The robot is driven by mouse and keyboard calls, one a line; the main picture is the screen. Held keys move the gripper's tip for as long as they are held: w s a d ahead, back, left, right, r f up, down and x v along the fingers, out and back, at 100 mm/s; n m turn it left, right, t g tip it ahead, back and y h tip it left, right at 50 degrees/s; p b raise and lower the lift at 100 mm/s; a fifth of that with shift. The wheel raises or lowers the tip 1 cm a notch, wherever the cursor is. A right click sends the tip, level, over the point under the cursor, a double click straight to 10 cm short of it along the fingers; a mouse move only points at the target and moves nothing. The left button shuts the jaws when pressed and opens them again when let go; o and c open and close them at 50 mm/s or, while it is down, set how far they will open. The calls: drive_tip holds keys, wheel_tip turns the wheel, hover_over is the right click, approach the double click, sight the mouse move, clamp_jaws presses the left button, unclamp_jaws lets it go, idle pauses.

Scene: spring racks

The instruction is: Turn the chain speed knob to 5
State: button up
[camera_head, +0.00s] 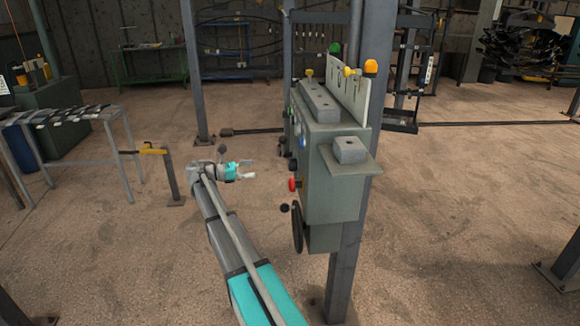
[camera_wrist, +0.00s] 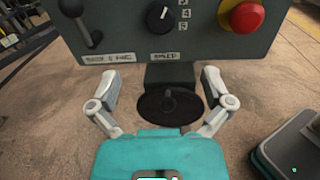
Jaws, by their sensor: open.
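The chain speed knob (camera_wrist: 160,18) is a round black dial with a white pointer line, on the grey-green control panel (camera_wrist: 210,45) in the wrist view. Numbers run down its right side, and the pointer is tilted toward the upper right. A partly readable label (camera_wrist: 165,56) sits below it. My gripper (camera_wrist: 163,80) is open and empty, its two fingers spread below the panel's lower edge, apart from the knob. In the head view my gripper (camera_head: 250,170) is left of the control box (camera_head: 335,180), with a gap between them. The knob cannot be made out clearly there.
A red button (camera_wrist: 242,16) is right of the knob and a black lever (camera_wrist: 80,22) left of it. A black round handwheel (camera_wrist: 170,107) sits below the panel, between my fingers in view. A steel post (camera_head: 345,275) carries the box. Floor left of it is open.

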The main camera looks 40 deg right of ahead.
sight(290, 165)
drive_tip(key=x, duration=1.3)
drive_tip(key=shift+s+d, duration=0.2)
drive_tip(key=shift+d, duration=0.05)
drive_tip(key=c, duration=1)
drive_tip(key=shift+a, duration=0.25)
drive_tip(key=shift+c, duration=0.6)
drive_tip(key=shift+d, duration=0.2)
